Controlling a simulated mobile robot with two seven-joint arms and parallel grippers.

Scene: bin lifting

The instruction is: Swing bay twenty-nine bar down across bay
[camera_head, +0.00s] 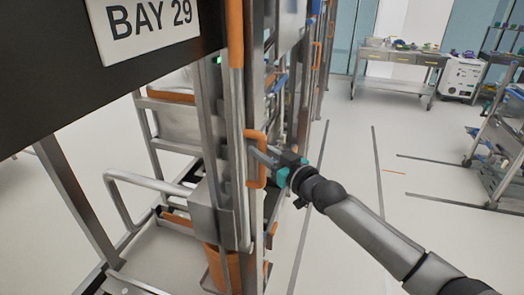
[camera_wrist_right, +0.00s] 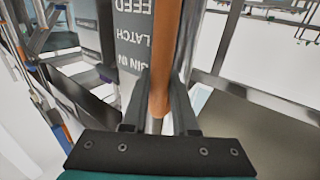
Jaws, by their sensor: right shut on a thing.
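The BAY 29 sign (camera_head: 150,22) hangs at the upper left in the head view. Under it stands a metal post with an upright silver bar (camera_head: 239,120) that has an orange sleeve (camera_head: 236,35) at its top. An orange handle (camera_head: 262,138) is on the post's right side. My right gripper (camera_head: 264,158) reaches this handle from the right and is shut on it. In the right wrist view, an orange grip (camera_wrist_right: 166,70) passes between the fingers (camera_wrist_right: 158,112). A silver rod shows below its end. My left gripper is not in view.
A grey box (camera_head: 212,210) and a bent tube loop (camera_head: 115,195) are low on the rack. An orange bin (camera_head: 225,268) is below. Open floor lies to the right, with a bench (camera_head: 400,58) and a cart (camera_head: 505,150) beyond. A lettered panel (camera_wrist_right: 135,45) is beside the grip.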

